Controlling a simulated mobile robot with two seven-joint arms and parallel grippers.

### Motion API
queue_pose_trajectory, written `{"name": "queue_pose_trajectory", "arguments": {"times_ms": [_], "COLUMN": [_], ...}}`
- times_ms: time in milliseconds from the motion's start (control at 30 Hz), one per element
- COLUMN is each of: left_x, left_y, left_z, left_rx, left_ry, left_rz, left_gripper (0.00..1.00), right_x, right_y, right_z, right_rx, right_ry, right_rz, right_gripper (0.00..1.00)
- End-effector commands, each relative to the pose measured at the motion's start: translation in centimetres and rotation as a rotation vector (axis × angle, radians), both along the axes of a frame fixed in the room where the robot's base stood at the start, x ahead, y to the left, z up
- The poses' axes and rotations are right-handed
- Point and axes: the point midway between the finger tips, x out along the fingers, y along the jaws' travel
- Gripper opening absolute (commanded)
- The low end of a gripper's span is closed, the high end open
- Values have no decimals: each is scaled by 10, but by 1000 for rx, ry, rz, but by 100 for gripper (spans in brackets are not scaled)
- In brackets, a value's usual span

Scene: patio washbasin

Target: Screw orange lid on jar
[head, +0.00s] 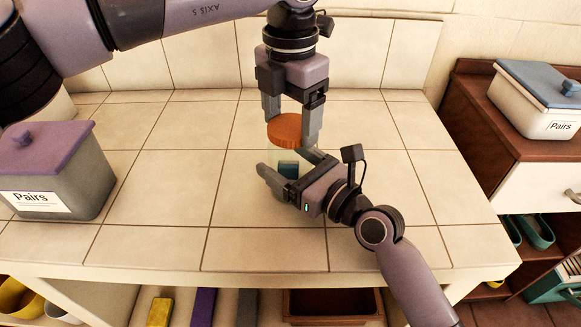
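The orange lid (286,128) is a round disc near the middle of the tiled counter. My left gripper (291,122) points down from above, with one finger on each side of the lid, and looks shut on it. The jar (284,157) is clear and faint, with something dark teal low inside it or behind it. It stands directly below the lid. I cannot tell whether lid and jar rim touch. My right gripper (289,168) reaches in from the lower right, its fingers on either side of the jar, and looks shut on it. Its hand hides the jar's lower part.
A grey box with a purple lid (48,172), labelled "Pairs", stands at the counter's left. A white box with a blue lid (540,98) stands on a brown cabinet at the right. The counter (165,190) around the jar is clear. Shelves below hold several items.

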Motion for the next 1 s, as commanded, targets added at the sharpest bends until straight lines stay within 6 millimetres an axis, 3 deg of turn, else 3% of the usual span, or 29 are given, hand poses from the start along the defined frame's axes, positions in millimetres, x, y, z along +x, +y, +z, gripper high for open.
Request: {"name": "queue_pose_trajectory", "arguments": {"times_ms": [500, 533, 600, 867, 1000], "left_x": [1, 1, 1, 1, 1], "left_y": [1, 1, 1, 0, 0], "left_z": [0, 0, 0, 3, 20], "left_rx": [1, 1, 1, 0, 0], "left_ry": [-3, -3, -3, -3, -4], "left_rz": [-141, -141, -141, -140, -140], "left_gripper": [38, 85, 100, 100, 100], "right_x": [0, 0, 0, 0, 0], "right_y": [0, 0, 0, 0, 0], "right_z": [-1, -1, -1, -1, -1], "right_rx": [-2, -2, -2, -2, -2], "right_ry": [1, 1, 1, 1, 1], "right_rz": [0, 0, 0, 0, 0], "right_gripper": [0, 0, 0, 0, 0]}}
